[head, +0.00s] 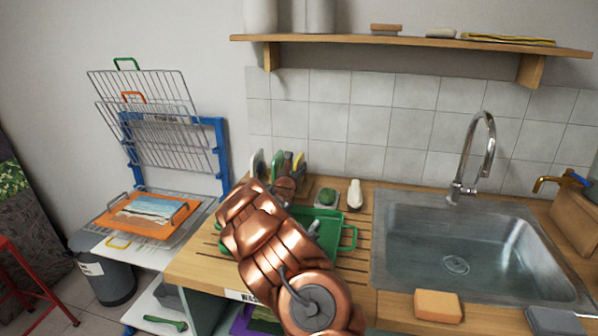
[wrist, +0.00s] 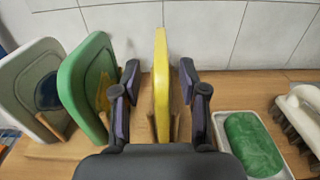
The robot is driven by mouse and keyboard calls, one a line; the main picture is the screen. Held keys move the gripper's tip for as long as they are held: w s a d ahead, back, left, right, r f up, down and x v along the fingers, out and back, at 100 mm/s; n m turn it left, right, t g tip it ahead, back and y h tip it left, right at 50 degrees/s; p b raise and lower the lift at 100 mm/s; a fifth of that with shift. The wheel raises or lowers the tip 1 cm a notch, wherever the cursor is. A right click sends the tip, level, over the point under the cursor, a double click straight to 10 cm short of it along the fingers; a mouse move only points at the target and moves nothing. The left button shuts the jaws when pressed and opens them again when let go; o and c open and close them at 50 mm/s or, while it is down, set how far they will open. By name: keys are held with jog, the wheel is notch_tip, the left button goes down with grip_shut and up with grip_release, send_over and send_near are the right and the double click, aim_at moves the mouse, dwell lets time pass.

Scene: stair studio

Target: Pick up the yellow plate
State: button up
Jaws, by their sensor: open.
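The yellow plate (wrist: 161,85) stands upright on edge in the wrist view, seen nearly edge-on. My gripper (wrist: 160,82) is open, with one dark finger on each side of the yellow plate. A gap shows between the plate and each finger. In the head view the yellow plate (head: 299,160) shows as a thin strip behind my copper-coloured arm, among other upright plates. My fingertips are hard to make out in the head view, and the plate's lower part is hidden there.
A green plate (wrist: 90,85) and a pale plate (wrist: 32,85) stand left of the yellow one. A green soap in a dish (wrist: 252,145) and a brush (wrist: 302,112) lie right. Tiled wall (wrist: 215,30) is close behind. A green tray (head: 345,238) and sink (head: 450,250) are nearby.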

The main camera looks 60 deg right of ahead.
jog(key=shift+p+x, duration=0.5)
jog(key=shift+x, duration=1.2)
jog(key=shift+s+r, duration=0.1)
jog(key=shift+r, duration=0.05)
grip_shut()
